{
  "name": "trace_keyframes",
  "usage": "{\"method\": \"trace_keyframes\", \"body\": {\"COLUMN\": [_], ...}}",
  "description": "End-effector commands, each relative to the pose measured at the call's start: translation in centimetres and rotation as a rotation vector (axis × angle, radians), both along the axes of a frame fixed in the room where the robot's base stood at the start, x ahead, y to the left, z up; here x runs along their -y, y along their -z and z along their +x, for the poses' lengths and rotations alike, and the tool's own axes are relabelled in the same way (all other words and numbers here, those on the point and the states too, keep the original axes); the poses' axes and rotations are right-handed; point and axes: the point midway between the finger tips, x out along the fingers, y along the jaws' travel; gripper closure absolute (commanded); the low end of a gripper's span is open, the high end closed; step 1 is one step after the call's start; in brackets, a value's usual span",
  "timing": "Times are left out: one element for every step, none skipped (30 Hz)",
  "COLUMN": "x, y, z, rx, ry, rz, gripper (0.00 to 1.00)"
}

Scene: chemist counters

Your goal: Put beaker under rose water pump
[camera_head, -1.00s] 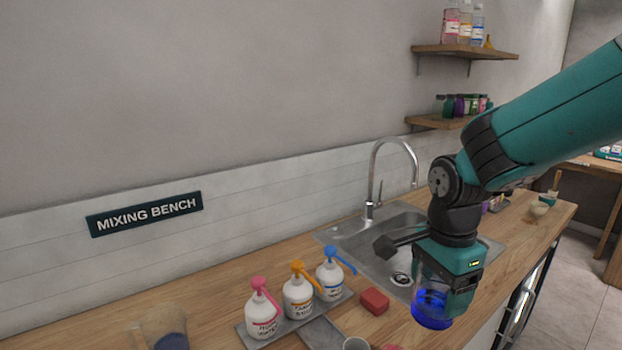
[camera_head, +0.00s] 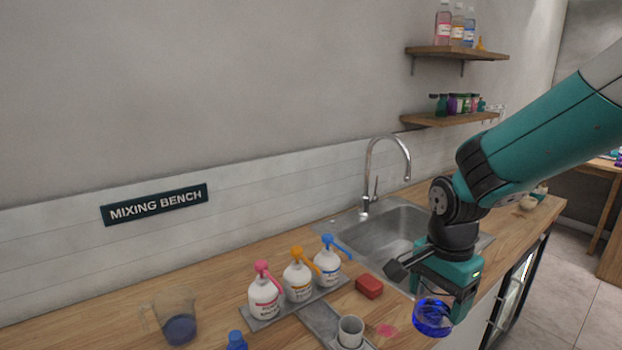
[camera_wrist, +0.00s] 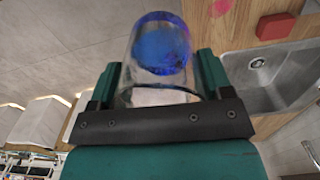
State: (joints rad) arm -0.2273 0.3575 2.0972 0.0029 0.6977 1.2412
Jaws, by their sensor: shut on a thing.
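My gripper (camera_head: 441,290) is shut on a glass beaker (camera_head: 432,318) with blue in it, held in the air by the front edge of the counter, right of the pumps. In the wrist view the beaker (camera_wrist: 160,60) sits between the jaws. The pump bottle with the pink head (camera_head: 264,296), whose label reads as rose water in the earlier view, stands leftmost of three on a grey tray (camera_head: 262,322). Its pink spout points down to the right. The orange-headed pump (camera_head: 298,279) and blue-headed pump (camera_head: 327,265) stand beside it.
A white cup (camera_head: 350,332) stands on a grey plate in front of the pumps. A red block (camera_head: 369,286) lies beside the sink (camera_head: 385,240). A jug with blue liquid (camera_head: 179,326) and a blue-capped item (camera_head: 236,341) are left. A pink stain (camera_head: 386,331) marks the counter.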

Motion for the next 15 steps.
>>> {"method": "trace_keyframes", "body": {"x": [0.4,0.6,0.9,1.1,1.4,1.8,2.1,2.5,3.0,3.4,3.8,4.5,4.9,5.3,5.9], "y": [0.7,1.1,1.6,2.1,2.5,3.2,3.8,4.4,5.3,6.1,7.0,8.1,8.9,9.6,10.6], "z": [0.2,0.4,0.5,0.7,0.8,1.0,1.1,1.3,1.5,1.6,1.8,1.9,2.0,2.1,2.2], "rx": [-0.001,-0.002,-0.002,-0.001,-0.002,-0.002,-0.004,-0.003,-0.004,-0.004,-0.005,-0.005,-0.005,-0.004,-0.005], "ry": [-0.033,-0.058,-0.091,-0.121,-0.151,-0.195,-0.229,-0.269,-0.325,-0.375,-0.427,-0.498,-0.552,-0.603,-0.668], "rz": [0.0,0.0,0.0,0.001,0.0,0.0,0.001,0.0,0.002,0.001,0.001,0.002,0.002,0.002,0.002], "gripper": [0.56,0.56,0.56,0.56,0.56,0.56,0.56,0.56,0.56,0.56,0.56,0.56,0.56,0.56,0.56]}}
